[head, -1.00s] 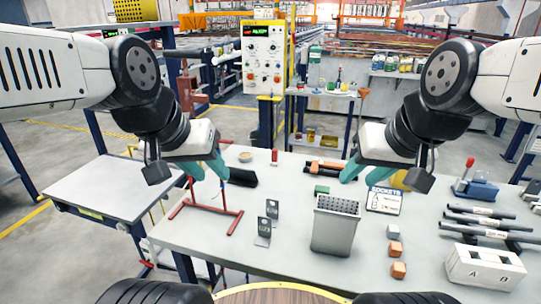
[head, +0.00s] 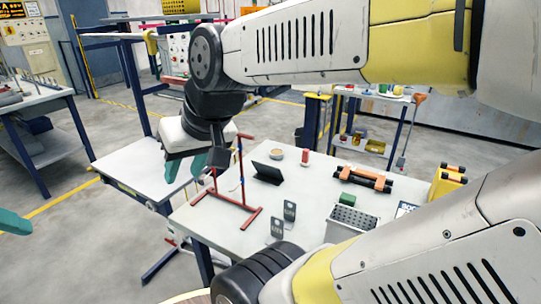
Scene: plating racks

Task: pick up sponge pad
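A small green block (head: 347,200), which looks like the sponge pad, lies on the white worktable (head: 232,243) behind the grey bin. Nothing holds it. My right gripper (head: 185,172) is well left of the block, in the air near the red stand. Its two teal fingers point down and stand apart with nothing between them. Only a teal finger of my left gripper (head: 14,221) shows at the left edge; the rest is out of frame.
A red stand (head: 240,180), a black tilted holder (head: 268,172), two grey tags (head: 290,211) and a grey perforated bin (head: 352,220) stand on the worktable. Dark bars with orange grips (head: 362,178) lie behind the block. A lower side table (head: 135,172) is bare.

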